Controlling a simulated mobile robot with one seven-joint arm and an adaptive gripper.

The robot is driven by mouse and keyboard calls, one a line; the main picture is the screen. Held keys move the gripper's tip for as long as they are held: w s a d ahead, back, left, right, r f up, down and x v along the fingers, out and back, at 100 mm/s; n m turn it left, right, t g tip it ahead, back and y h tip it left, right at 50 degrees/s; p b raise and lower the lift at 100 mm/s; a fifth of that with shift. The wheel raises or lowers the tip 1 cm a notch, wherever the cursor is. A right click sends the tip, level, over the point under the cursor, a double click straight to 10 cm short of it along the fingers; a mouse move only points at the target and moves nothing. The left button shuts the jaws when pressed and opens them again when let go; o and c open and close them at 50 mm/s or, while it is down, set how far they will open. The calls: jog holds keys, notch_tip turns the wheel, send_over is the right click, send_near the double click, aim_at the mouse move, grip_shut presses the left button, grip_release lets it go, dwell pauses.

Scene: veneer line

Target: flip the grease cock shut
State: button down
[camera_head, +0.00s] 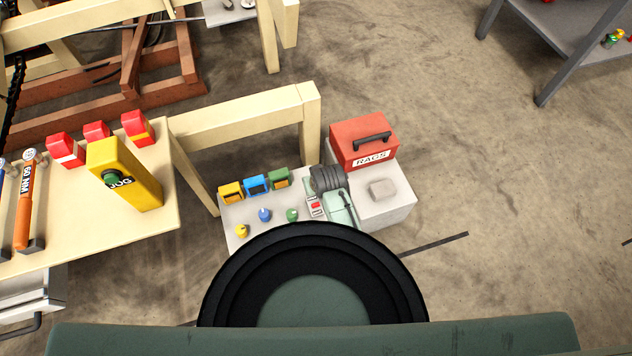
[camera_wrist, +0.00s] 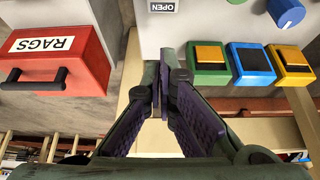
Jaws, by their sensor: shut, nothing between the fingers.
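I cannot make out the grease cock in either view. A small OPEN label (camera_wrist: 163,5) shows on the pale panel (camera_wrist: 215,25) at the top edge of the wrist view. In that view my gripper (camera_wrist: 160,75) is shut and empty. Its dark purple pads meet just below the panel's edge, between the red RAGS box and the green block. In the head view my greenish hand and large dark arm joint hide part of the panel (camera_head: 238,212).
The red RAGS box (camera_head: 363,140) stands close by on a pale block. Green (camera_head: 279,178), blue (camera_head: 256,185) and yellow (camera_head: 231,192) blocks line the panel, with a blue knob (camera_head: 264,215) among others before them. A yellow JOG post (camera_head: 128,175) stands on the left table.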

jog(key=shift+s+v, duration=0.15)
jog(key=shift+v, duration=0.6)
jog(key=shift+s+v, duration=0.2)
jog(key=shift+v, duration=0.6)
jog(key=shift+w+f, duration=0.1)
jog(key=shift+f, duration=0.1)
